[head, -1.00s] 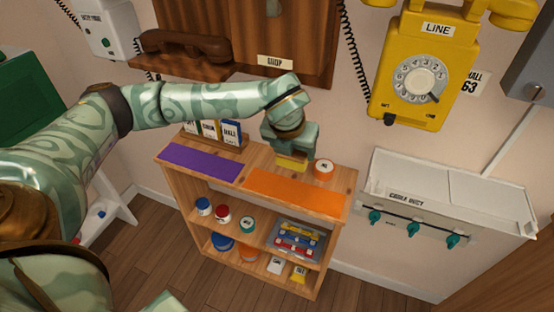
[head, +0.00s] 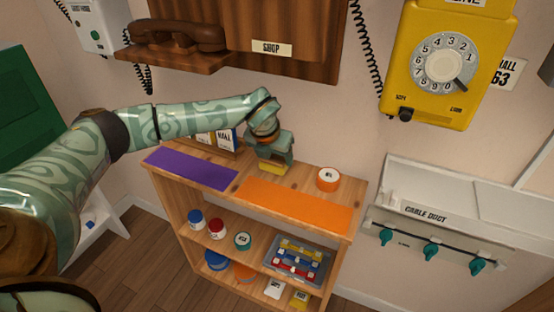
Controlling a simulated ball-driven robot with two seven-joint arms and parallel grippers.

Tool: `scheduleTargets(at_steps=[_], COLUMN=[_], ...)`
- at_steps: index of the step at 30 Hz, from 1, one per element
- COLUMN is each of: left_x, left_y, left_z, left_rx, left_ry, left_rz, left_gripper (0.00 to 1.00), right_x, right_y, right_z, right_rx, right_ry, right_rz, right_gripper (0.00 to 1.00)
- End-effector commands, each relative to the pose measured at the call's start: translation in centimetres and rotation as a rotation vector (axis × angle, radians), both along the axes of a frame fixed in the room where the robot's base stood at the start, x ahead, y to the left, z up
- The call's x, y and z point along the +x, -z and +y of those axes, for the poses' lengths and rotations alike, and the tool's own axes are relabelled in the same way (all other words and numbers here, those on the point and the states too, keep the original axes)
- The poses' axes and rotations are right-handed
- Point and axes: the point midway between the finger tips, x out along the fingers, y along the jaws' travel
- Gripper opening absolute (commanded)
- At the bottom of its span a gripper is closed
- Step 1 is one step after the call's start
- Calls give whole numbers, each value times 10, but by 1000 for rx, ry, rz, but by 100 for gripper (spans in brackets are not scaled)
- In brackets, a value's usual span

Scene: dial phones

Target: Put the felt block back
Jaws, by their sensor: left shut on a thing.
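My left gripper (head: 270,158) is shut on a yellow block (head: 271,169), which looks like the felt block. The fingers point down and cover its upper part. The block is at the back of the wooden shelf's top (head: 215,157), behind the left end of the orange mat (head: 297,205). I cannot tell whether its underside touches the wood. My right gripper is not in view.
A white-labelled orange roll (head: 328,179) stands right of the block. A card rack (head: 226,141) is close to the gripper's left, partly hidden by my arm. A purple mat (head: 190,169) covers the top's left. The yellow phone (head: 437,66) hangs at right.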

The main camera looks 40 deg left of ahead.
Motion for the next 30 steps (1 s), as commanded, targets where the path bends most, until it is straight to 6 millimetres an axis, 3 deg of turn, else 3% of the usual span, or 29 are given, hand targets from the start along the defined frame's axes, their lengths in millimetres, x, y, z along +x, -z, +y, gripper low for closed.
scheduleTargets(at_steps=[2, 11, 12, 14, 26, 28, 30], left_x=[0, 0, 0, 0, 1, -4, -9], left_y=[3, 5, 5, 5, 10, -7, -28], left_z=[-1, -1, -1, -1, 0, -2, -3], left_rx=[-1, -1, 0, -1, 0, 0, -1], left_ry=[2, 2, 1, 2, 1, 2, 2], left_rz=[-3, -3, -3, -3, 0, -5, -11], left_gripper=[43, 43, 73, 89, 89, 89, 89], right_x=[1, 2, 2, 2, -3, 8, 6], right_y=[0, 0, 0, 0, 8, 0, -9], right_z=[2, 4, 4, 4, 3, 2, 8], right_rx=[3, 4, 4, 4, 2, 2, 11], right_ry=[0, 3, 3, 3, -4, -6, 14], right_rz=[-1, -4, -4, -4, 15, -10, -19], right_gripper=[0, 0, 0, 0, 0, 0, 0])
